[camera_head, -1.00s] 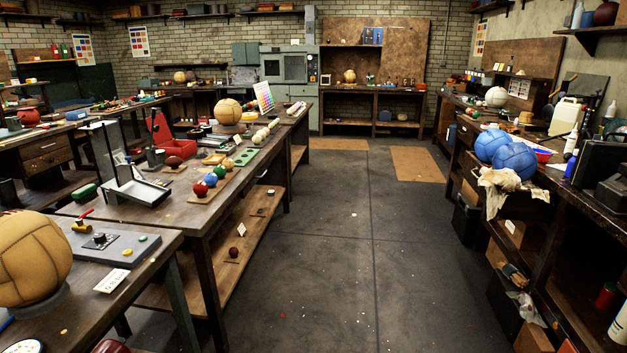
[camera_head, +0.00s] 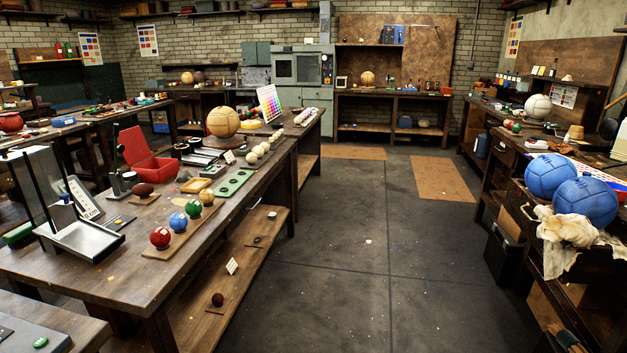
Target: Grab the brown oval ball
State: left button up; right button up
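A small brown oval ball (camera_head: 143,190) lies on the long wooden bench (camera_head: 95,262) at the left, on a small flat base. It sits in front of an open red box and to the right of a metal stand. A second small dark brown ball (camera_head: 217,299) lies on the bench's lower shelf; whether it is round or oval is hard to tell. Neither of my grippers shows in the head view.
Red (camera_head: 160,238), blue and green balls stand on a board near the bench's right edge. A metal stand (camera_head: 80,240) is at its left. The floor aisle (camera_head: 345,270) is clear. Two blue balls (camera_head: 585,202) sit on the right bench.

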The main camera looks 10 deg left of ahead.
aim_at(140, 189)
jog(key=i+l+u, duration=0.1)
jog(key=i+u, duration=0.25)
jog(key=i, duration=0.15)
jog(key=i+l+u, duration=0.6)
jog(key=u, duration=0.2)
jog(key=i+l+u, duration=0.6)
jog(key=u, duration=0.15)
jog(key=i+l+u, duration=0.15)
jog(key=l+u, duration=0.25)
jog(key=i+l+u, duration=0.1)
jog(key=l+u, duration=0.65)
jog(key=l, duration=0.15)
